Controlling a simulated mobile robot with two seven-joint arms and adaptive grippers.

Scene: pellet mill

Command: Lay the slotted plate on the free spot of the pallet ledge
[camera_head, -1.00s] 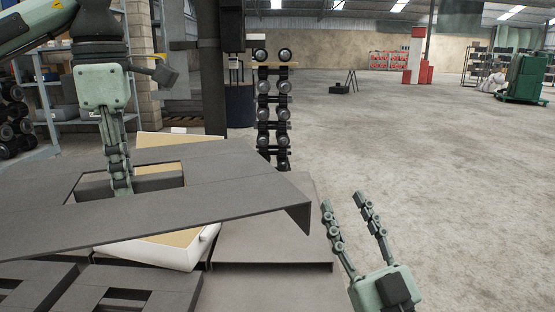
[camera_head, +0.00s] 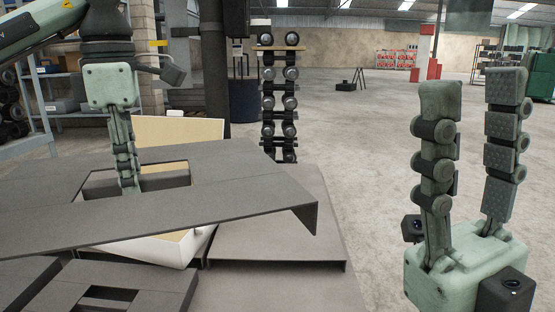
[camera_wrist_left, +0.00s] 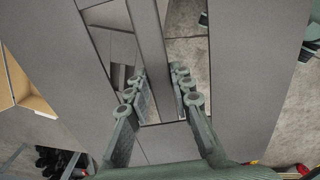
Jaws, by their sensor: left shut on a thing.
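The slotted plate (camera_head: 220,205) is a large dark grey sheet with cut-outs and a folded-down right end. My left gripper (camera_head: 128,185) is shut on a bar of it beside a slot. The left wrist view shows the fingers (camera_wrist_left: 158,85) on both sides of that bar. The plate is slightly tilted in the head view and lies over a white box. The pallet ledge (camera_head: 285,245) shows as a flat grey surface to the right of and below the plate. I cannot tell whether the plate touches it. My right gripper (camera_head: 473,95) is open and empty, raised at the right.
Another dark slotted piece (camera_head: 150,280) lies at the lower left. The white box (camera_head: 165,252) with a tan inside is partly hidden under the plate. A cream panel (camera_head: 178,130) stands behind the plate. A dumbbell rack (camera_head: 280,95) stands further back. Open floor lies at right.

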